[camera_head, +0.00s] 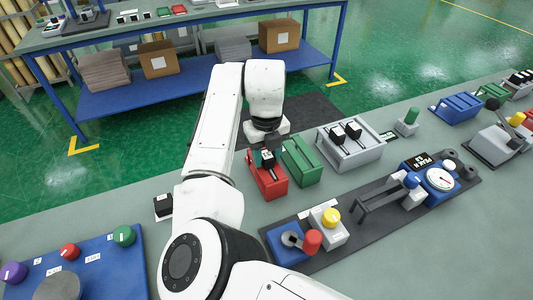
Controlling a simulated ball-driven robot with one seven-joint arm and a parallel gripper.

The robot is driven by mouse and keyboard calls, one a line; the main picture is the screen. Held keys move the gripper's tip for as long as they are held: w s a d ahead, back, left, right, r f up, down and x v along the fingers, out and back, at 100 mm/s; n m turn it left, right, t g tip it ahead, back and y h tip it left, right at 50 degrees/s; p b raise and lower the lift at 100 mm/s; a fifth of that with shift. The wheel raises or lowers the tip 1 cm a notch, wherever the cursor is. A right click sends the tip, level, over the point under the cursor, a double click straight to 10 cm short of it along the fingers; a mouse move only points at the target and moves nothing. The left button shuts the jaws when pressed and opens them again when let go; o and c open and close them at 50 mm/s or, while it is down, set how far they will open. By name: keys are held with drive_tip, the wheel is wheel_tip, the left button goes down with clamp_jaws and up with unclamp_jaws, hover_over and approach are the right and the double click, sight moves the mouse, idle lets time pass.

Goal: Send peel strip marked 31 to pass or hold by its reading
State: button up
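My gripper (262,152) points down over the red tray (272,187), and my arm hides much of it. A dark piece with a white label (268,158) is at the fingers, above or in the red tray; I cannot tell whether it is gripped. The green tray (302,161) is just right of the red one. A grey tray (368,153) holds dark pieces with white labels (353,130). Another such piece (163,205) lies left of my arm. A blue tester (430,172) has a round dial and a small black display. No mark 31 is legible.
A dark base plate (375,213) carries the tester, a yellow knob (331,216) and a red-handled lever (312,241). A blue panel (110,262) with coloured knobs is at lower left. A small green-topped block (408,120) stands behind. Bare bench lies at lower right.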

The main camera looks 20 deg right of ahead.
drive_tip(key=o, duration=0.3)
wheel_tip(320, 180, up, 11)
drive_tip(key=shift+f+b, duration=0.1)
drive_tip(key=shift+b, duration=0.45)
idle(0.4)
